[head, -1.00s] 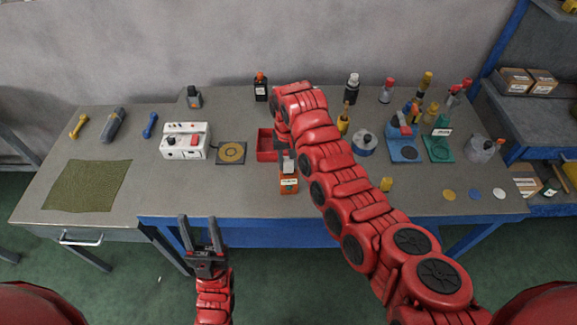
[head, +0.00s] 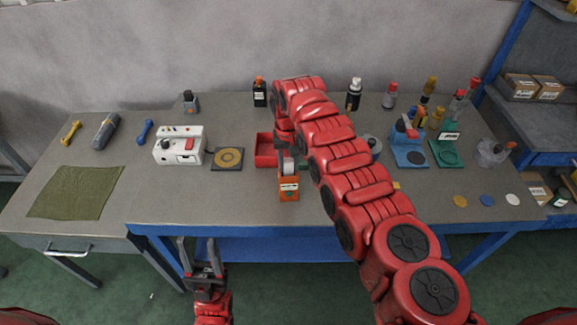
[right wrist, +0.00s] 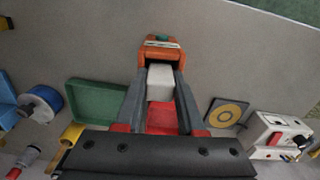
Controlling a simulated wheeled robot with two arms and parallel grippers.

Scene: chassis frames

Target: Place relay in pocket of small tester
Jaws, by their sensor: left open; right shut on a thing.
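An orange device, apparently the small tester (head: 289,189), stands near the table's front edge in the head view. It also shows at the top of the right wrist view (right wrist: 162,49), with a dark opening facing my gripper. My right gripper (right wrist: 161,80) is shut on a pale grey block, apparently the relay (right wrist: 160,84). The block's far end is at the tester's opening; I cannot tell whether it is inside. In the head view my right arm partly hides this spot. My left gripper (head: 202,262) is open and empty, in front of the table edge.
A red tray (head: 265,150) lies just left of the tester, with a dark pad with a yellow ring (head: 228,158) and a white switch box (head: 180,146) further left. A green tray (right wrist: 96,100) shows in the right wrist view.

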